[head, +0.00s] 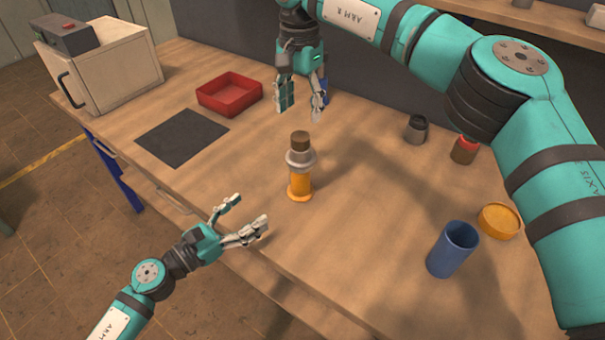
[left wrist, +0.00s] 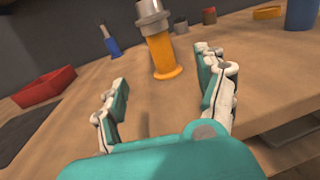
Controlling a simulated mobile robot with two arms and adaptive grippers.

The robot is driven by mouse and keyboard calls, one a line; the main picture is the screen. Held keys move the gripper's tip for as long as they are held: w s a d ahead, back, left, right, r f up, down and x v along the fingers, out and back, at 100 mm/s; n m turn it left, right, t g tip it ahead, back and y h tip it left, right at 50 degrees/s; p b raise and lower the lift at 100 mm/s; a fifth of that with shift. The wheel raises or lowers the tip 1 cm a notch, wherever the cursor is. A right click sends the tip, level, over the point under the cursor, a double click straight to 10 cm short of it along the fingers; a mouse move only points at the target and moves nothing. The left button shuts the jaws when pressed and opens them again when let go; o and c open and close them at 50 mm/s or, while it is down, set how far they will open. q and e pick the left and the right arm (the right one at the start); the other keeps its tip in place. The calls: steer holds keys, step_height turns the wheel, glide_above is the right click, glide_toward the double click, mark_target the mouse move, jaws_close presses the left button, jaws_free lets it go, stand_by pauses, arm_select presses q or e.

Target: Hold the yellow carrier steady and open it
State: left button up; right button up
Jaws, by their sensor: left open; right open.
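The yellow carrier (head: 300,186) stands upright near the middle of the table. It has a yellow body with a flared foot, a grey collar and a dark brown top. In the left wrist view the carrier (left wrist: 161,55) stands beyond the fingertips, its top cut off by the frame. My left gripper (head: 246,215) is open and empty at the table's front edge, apart from the carrier. It also shows in the left wrist view (left wrist: 162,90). My right gripper (head: 302,100) is open, pointing down behind and above the carrier, not touching it.
A red tray (head: 229,108) and a dark mat (head: 182,137) lie left, near a white box (head: 115,70). At right are a blue cup (head: 453,250), a yellow lid (head: 499,220), a dark cup (head: 416,130) and a red-topped jar (head: 464,150). A blue item (left wrist: 111,44) stands behind.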

mark_target(293, 178)
arm_select(q)
steer(key=x, duration=1.7)
steer(key=shift+f, duration=0.1)
steer(key=shift+a, duration=0.1)
jaws_close()
